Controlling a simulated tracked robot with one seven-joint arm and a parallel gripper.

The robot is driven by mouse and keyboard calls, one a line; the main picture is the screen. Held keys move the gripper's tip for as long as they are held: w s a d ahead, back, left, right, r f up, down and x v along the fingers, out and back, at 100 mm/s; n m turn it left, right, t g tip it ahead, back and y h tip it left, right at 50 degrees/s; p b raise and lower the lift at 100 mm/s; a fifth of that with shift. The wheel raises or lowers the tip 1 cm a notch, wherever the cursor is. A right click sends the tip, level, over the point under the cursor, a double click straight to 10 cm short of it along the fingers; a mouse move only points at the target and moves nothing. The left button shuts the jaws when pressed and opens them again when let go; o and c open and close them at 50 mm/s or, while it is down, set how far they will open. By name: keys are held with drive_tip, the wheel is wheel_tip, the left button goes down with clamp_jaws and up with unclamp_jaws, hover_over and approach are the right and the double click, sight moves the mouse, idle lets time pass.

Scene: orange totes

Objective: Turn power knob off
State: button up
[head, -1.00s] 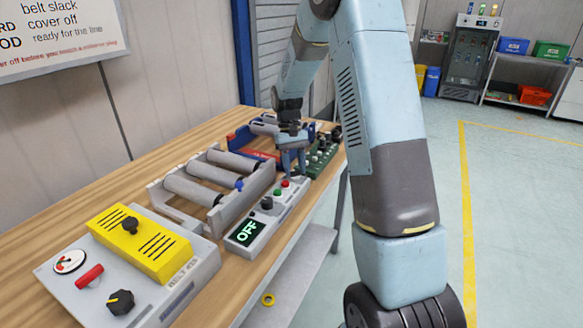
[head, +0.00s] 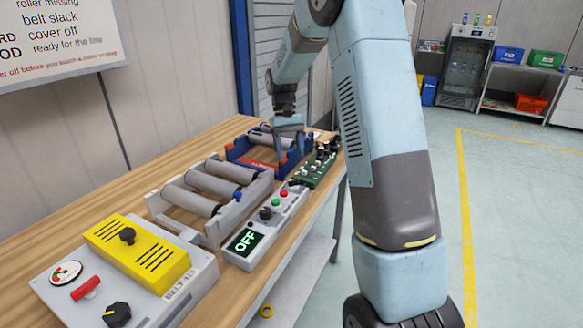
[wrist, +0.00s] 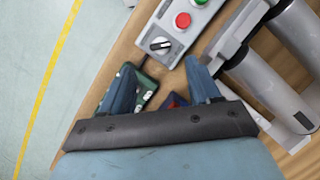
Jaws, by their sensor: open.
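A grey control box (head: 263,225) lies along the table's front edge, with a display (head: 244,242) reading OFF. On it are a black knob (head: 265,213), a green button (head: 275,202) and a red button (head: 283,194). In the wrist view a round knob (wrist: 160,43) with a black and white face sits at the box's end beside the red button (wrist: 183,20). I cannot tell which knob is the power knob. My gripper (head: 290,152) is open and empty, raised beyond the box's far end. Its two fingers (wrist: 159,68) show apart in the wrist view.
A grey roller frame (head: 205,195) stands behind the box. A blue and red roller unit (head: 245,152) and a green circuit board (head: 315,170) lie farther along, near my gripper. A panel with a yellow cover (head: 137,250) is at near left. Open floor lies to the right.

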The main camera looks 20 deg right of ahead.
drive_tip(key=v, duration=0.5)
drive_tip(key=shift+w+r, duration=0.1)
drive_tip(key=shift+r, duration=0.2)
